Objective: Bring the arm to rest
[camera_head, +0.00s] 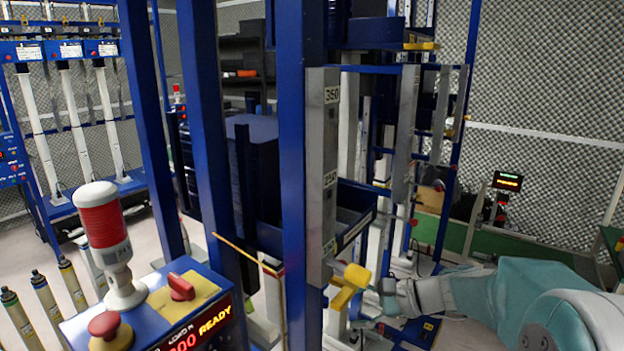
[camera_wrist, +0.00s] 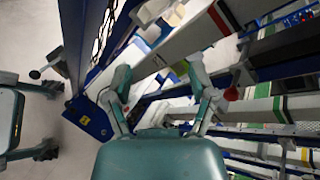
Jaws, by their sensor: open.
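My arm (camera_head: 540,300) reaches in from the lower right of the head view, stretched leftward toward a blue-framed test rig. My gripper shows small at its far end, beside a yellow part (camera_head: 350,285) on the rig; whether they touch I cannot tell. In the wrist view my gripper (camera_wrist: 158,70) has its two fingers spread apart, with nothing held between them. Grey and white rig columns lie behind the fingers.
Blue posts (camera_head: 305,180) and a grey numbered column (camera_head: 322,170) stand close to the gripper. A control box (camera_head: 215,300) with a red-and-white beacon (camera_head: 104,225) is at lower left. Pale floor (camera_wrist: 30,40) shows at the wrist view's left.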

